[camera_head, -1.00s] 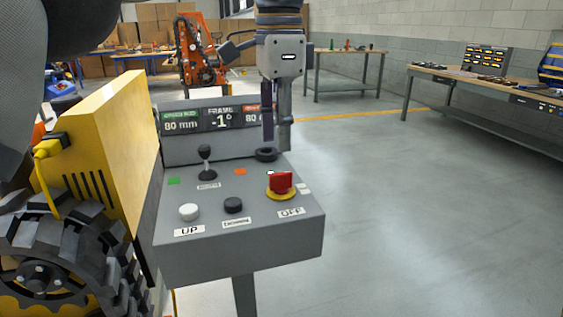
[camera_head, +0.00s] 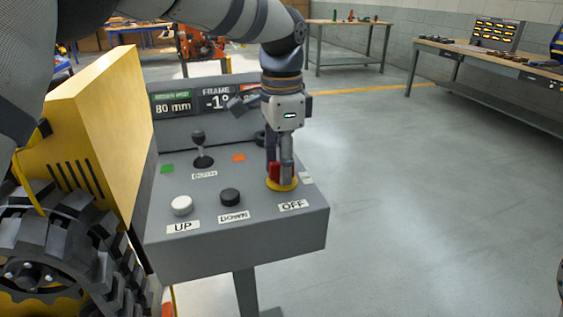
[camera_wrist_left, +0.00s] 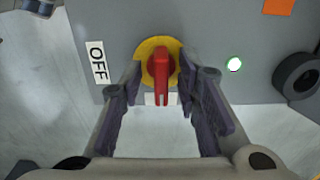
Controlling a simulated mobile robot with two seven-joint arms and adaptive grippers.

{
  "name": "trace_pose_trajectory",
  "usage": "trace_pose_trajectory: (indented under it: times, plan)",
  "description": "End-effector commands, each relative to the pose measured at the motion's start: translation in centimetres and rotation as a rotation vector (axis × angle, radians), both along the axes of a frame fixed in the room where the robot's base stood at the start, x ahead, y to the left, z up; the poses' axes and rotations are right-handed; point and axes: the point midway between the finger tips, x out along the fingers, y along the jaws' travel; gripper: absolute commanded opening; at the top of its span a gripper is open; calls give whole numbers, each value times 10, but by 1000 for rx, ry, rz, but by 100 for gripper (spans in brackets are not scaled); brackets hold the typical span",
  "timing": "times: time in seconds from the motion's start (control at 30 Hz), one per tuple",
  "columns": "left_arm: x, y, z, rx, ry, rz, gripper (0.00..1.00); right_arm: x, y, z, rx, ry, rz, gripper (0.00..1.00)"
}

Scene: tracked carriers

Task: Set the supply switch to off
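The supply switch is a red handle (camera_wrist_left: 160,78) on a round yellow base (camera_head: 282,186) at the right of the grey console. In the left wrist view the handle points down the picture, at a partly hidden pale label (camera_wrist_left: 152,99). The OFF label (camera_wrist_left: 97,62) lies to the left of the yellow base (camera_wrist_left: 147,50); it also shows in the head view (camera_head: 293,205). My left gripper (camera_head: 281,177) points down over the switch. Its fingers (camera_wrist_left: 165,105) are open, one on each side of the handle, with gaps visible. My right gripper is out of view.
The console (camera_head: 225,252) also carries a black lever (camera_head: 199,143), a white UP button (camera_head: 182,205) and a black DOWN button (camera_head: 230,197). A lit green lamp (camera_wrist_left: 235,64) is near the switch. A yellow tracked machine (camera_head: 98,120) stands left; open floor lies right.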

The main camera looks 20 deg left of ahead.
Motion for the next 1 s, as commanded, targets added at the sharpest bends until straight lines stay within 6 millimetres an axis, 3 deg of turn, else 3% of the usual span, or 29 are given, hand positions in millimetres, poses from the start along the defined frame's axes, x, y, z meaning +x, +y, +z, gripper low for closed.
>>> trace_pose_trajectory:
  times: [0.2,0.33,0.73,1.0]
  plan:
    - [0,0,0,0,0,0,28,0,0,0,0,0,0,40]
    - [0,0,0,0,0,0,0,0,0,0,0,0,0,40]
    - [0,0,1,1,-2,30,0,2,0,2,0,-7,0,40]
    - [0,0,3,2,-6,194,0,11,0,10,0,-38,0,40]
